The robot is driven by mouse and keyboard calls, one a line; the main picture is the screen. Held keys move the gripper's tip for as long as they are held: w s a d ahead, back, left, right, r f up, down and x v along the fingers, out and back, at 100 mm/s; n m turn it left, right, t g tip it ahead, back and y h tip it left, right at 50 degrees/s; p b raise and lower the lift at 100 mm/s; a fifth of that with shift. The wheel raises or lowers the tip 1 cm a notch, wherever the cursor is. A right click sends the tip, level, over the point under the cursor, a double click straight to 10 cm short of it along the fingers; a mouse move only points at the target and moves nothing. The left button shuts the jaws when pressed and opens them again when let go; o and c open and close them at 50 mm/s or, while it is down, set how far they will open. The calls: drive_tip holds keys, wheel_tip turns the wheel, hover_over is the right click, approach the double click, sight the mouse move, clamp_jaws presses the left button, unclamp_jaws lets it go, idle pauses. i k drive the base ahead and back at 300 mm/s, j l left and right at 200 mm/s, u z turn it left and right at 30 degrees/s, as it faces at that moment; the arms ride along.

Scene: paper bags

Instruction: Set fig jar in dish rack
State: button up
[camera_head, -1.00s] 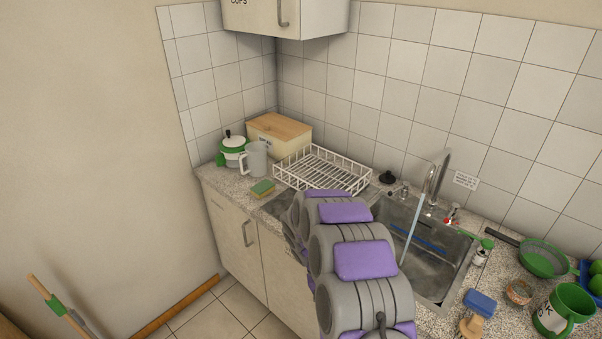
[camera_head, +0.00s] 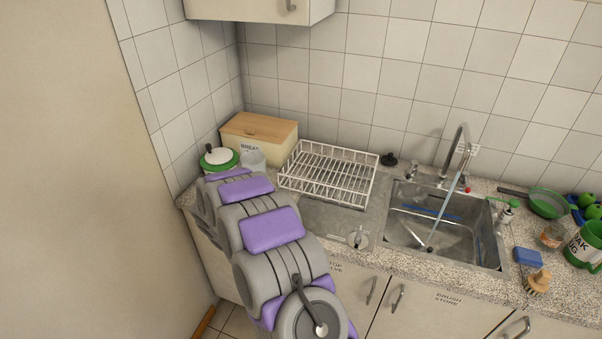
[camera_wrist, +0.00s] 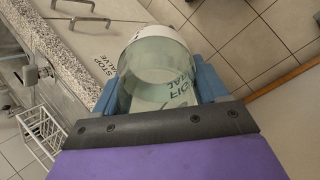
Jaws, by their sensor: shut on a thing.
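The fig jar (camera_wrist: 150,62), a clear greenish glass cylinder with a pale rim and dark lettering, is between the blue fingers of my gripper (camera_wrist: 155,85) in the wrist view. My gripper is shut on it. The white wire dish rack (camera_head: 322,198) stands empty on the drainer left of the sink in the head view. It also shows at the lower left of the wrist view (camera_wrist: 42,132). The jar is held apart from the rack, out beside the counter front with floor tiles behind it. In the head view my arm hides the gripper and jar.
A bread bin (camera_head: 258,142), a green-and-white pot (camera_head: 219,159) and a pale mug (camera_head: 252,160) stand left of the rack. The sink (camera_head: 445,235) and tap (camera_head: 460,145) are to its right. A wall cupboard (camera_head: 255,8) hangs above.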

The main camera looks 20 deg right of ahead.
sight(344, 183)
drive_tip(key=i+j+z, duration=0.1)
drive_tip(key=j+z, duration=0.2)
drive_tip(key=i+j+z, duration=0.1)
drive_tip(key=j+z, duration=0.55)
drive_tip(key=i, duration=0.05)
